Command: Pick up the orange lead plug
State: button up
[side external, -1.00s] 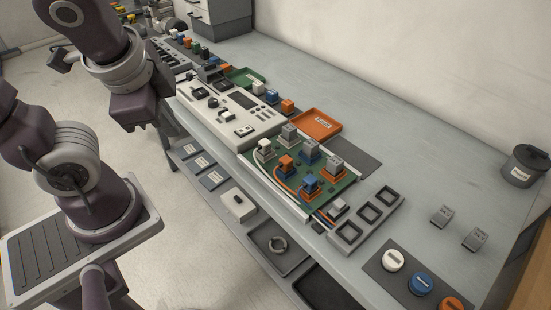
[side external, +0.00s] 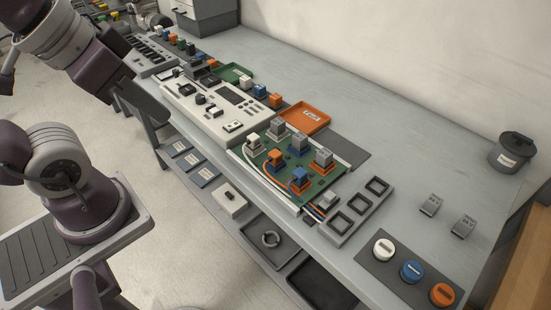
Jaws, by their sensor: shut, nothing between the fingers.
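The orange plug (side external: 276,153) stands upright on the green board (side external: 318,192), and a lead curves down past its left side. A white plug (side external: 254,141) stands behind it to the left, and a blue plug (side external: 299,177) in front to the right. My gripper (side external: 150,106) is at the dark end of my arm, left of the white console. It is shut and empty, well apart from the orange plug. Its fingers are hard to make out.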

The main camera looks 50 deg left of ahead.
jog(key=o, duration=1)
jog(key=m+g, duration=0.5)
jog(key=m, duration=1.2)
send_over(275, 153)
notch_tip(275, 153, down, 15)
jog(key=shift+s+d+f, duration=0.1)
jog(key=shift+d+f, duration=0.05)
jog(key=shift+f, duration=0.05)
jog(key=shift+m+g, duration=0.3)
jog(key=shift+m, duration=0.2)
notch_tip(275, 153, down, 8)
jog(key=shift+f, duration=0.1)
